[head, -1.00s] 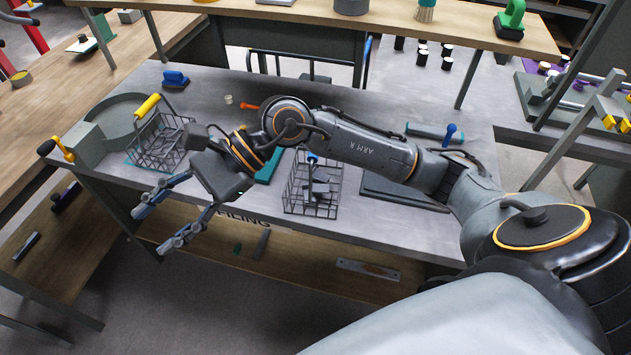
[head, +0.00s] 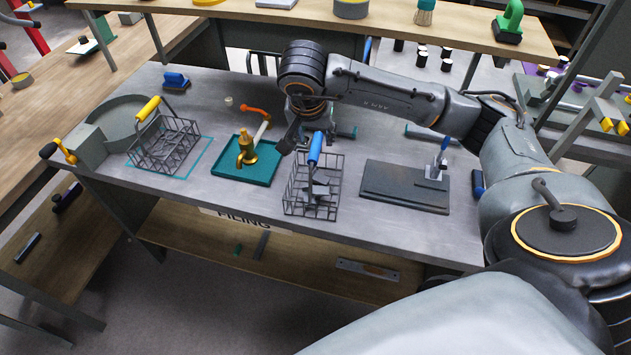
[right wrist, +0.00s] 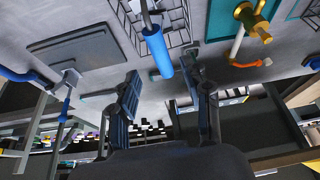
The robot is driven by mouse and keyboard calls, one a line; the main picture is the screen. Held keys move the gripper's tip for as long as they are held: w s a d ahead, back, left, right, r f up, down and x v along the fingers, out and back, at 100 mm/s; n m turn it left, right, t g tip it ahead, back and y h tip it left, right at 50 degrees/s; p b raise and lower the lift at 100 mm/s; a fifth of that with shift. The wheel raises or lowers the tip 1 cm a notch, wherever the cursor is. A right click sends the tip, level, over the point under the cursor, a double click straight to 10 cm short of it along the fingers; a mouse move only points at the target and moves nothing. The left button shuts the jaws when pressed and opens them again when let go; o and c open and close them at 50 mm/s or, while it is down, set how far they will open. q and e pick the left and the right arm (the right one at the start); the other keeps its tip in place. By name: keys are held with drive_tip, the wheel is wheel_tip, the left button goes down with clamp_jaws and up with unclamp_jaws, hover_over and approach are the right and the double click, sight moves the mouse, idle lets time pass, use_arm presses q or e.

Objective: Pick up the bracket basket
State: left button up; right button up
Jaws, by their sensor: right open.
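A wire basket with a blue handle (head: 315,150) stands on the grey bench with grey bracket-like pieces (head: 318,190) inside. A second wire basket, with a yellow handle (head: 148,108), stands further left and holds dark parts that I cannot make out. My right gripper (head: 312,128) is at the far side of the blue-handled basket, partly hidden by its own wrist. In the right wrist view its two fingers (right wrist: 167,100) are spread and empty. The blue handle (right wrist: 158,52) shows just beyond them, lined up with the gap. My left gripper is out of view.
A teal tray (head: 230,170) with a brass fixture (head: 246,150) sits between the baskets. A dark grey plate (head: 400,187) with a blue-handled tool (head: 440,160) lies to the right.

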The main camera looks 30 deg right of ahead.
sight(315, 146)
drive_tip(key=shift+x, duration=0.9)
drive_tip(key=shift+w+d+f+p, duration=0.1)
drive_tip(key=shift+f+p, duration=0.35)
drive_tip(key=shift+p, duration=0.2)
drive_tip(key=p+x, duration=0.1)
drive_tip(key=x, duration=0.2)
drive_tip(key=shift+w+f+p, duration=0.15)
drive_tip(key=shift+f+p, duration=0.15)
drive_tip(key=shift+p, duration=0.05)
drive_tip(key=shift+w+d+f, duration=0.1)
drive_tip(key=shift+d+f, duration=0.1)
drive_tip(key=shift+f, duration=0.2)
drive_tip(key=shift+f+b, duration=0.2)
drive_tip(key=shift+b, duration=0.25)
clamp_jaws()
